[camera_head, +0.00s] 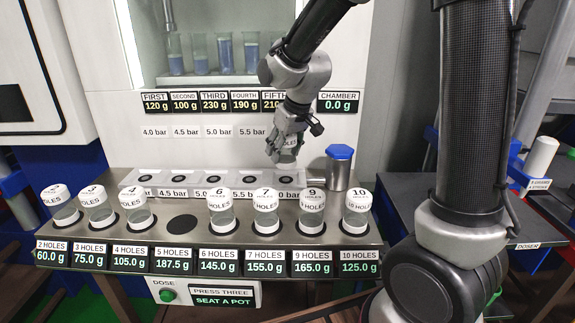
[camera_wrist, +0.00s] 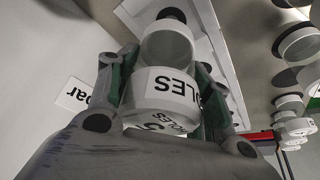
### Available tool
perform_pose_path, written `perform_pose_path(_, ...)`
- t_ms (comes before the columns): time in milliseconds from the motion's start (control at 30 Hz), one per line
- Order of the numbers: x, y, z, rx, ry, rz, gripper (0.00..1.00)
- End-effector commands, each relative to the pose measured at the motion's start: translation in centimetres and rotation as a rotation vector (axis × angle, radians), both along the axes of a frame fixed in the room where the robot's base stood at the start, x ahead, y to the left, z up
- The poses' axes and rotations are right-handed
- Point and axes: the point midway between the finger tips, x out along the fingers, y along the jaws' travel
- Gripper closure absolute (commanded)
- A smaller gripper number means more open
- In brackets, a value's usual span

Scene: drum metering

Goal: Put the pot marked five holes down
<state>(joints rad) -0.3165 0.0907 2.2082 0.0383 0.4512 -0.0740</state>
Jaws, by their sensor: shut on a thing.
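My gripper (camera_head: 287,147) is shut on a white-capped clear pot (camera_wrist: 160,95) and holds it in the air above the right part of the back strip. Its cap reads "HOLES" in the wrist view; the number is only partly seen and looks like a 5. In the head view the gripper fingers hide most of the pot. The front rack (camera_head: 345,236) has an empty dark round seat (camera_head: 182,224) above the "5 HOLES" label (camera_head: 173,254), which shows 187.5 g. That seat is to the left of and below my gripper.
Pots marked 4 (camera_head: 136,208) and 6 (camera_head: 219,206) flank the empty seat, with several others along the rack. The back strip (camera_head: 160,179) has dark round seats under bar labels. A blue-topped metal cylinder (camera_head: 339,168) stands right of my gripper. A "SEAT A POT" panel (camera_head: 210,300) is below.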

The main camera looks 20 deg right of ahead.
Motion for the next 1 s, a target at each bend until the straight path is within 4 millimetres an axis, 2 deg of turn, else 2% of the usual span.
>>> perform_pose_path(300, 0.0, 0.0, -4.1, 0.0, 0.001, -0.001, 0.8)
perform_pose_path(733, 0.0, 0.0, -4.8, 0.001, -0.002, 0.0, 0.8)
perform_pose_path(767, 0.0, 0.0, -4.7, 0.001, -0.002, 0.0, 0.45)
perform_pose_path(800, 0.0, 0.0, -4.7, 0.001, -0.002, 0.0, 0.37)
perform_pose_path(867, 0.0, 0.0, -4.7, 0.001, -0.002, 0.0, 0.29)
perform_pose_path(1000, 0.0, 0.0, -4.7, 0.0, -0.001, 0.0, 0.29)
